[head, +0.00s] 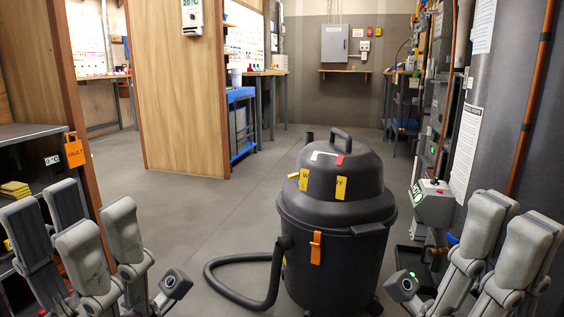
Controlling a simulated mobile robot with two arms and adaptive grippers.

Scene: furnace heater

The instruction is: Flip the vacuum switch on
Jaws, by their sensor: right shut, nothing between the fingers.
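A black drum-shaped shop vacuum (335,225) stands upright on the floor ahead, right of centre. A small red switch (340,160) shows on its domed lid, beside a pale plate and below the top handle. It is too small to tell which way the switch is set. My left gripper (75,235) is at the lower left, fingers spread apart, open and empty, well left of the vacuum. My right gripper (510,245) is at the lower right, fingers close together, shut and empty, to the right of the vacuum and not touching it.
A black hose (228,291) curls on the floor left of the vacuum. A grey tank (500,110) with a copper pipe stands close on the right, a box with a red button (435,200) beside it. A wooden partition (180,85) is at the left. The middle floor is clear.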

